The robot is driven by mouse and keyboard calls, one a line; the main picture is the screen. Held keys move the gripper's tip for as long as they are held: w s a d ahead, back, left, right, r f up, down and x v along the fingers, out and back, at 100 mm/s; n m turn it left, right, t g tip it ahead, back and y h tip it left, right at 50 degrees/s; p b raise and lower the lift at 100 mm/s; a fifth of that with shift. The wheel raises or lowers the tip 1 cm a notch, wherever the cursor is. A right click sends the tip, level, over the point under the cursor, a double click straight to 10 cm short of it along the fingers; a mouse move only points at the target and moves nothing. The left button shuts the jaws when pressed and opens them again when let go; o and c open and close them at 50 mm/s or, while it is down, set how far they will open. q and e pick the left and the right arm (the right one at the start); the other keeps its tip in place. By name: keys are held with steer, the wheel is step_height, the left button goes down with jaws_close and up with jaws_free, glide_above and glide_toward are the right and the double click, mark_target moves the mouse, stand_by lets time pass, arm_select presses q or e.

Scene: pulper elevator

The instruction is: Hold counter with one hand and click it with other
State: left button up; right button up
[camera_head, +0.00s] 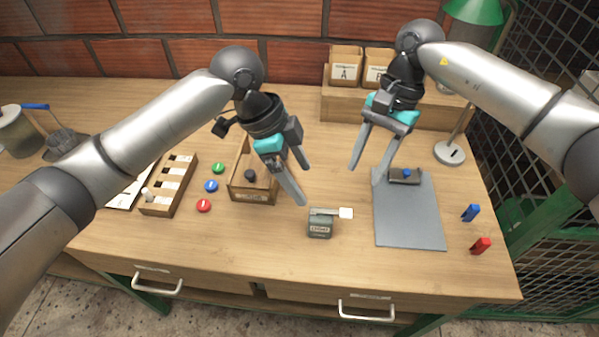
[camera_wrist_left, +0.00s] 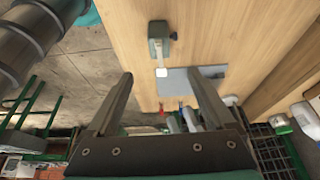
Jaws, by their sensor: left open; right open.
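The counter (camera_head: 320,228) is a small grey-green block with a lever and a pale square tab on top. It stands upright near the front middle of the wooden table. In the left wrist view the counter (camera_wrist_left: 158,42) is near the top, beyond the fingers, with its white tab visible. My left gripper (camera_head: 304,184) is open and empty, above and slightly left of the counter, apart from it. Its fingers also show in the left wrist view (camera_wrist_left: 160,95). My right gripper (camera_head: 366,176) is open and empty, above the table near the grey clipboard's upper left corner.
A grey clipboard (camera_head: 409,225) lies right of the counter, with blue (camera_head: 471,212) and red (camera_head: 480,245) pieces beyond it. A wooden box (camera_head: 254,196), coloured discs (camera_head: 211,186) and a slotted tray (camera_head: 163,208) are on the left. The table around the counter is clear.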

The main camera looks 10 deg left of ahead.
mark_target(322, 212)
arm_select(q)
steer(key=x, duration=1.5)
steer(key=shift+d+r, duration=0.1)
jaws_close()
arm_select(e)
jaws_close()
stand_by(0.4)
stand_by(1.3)
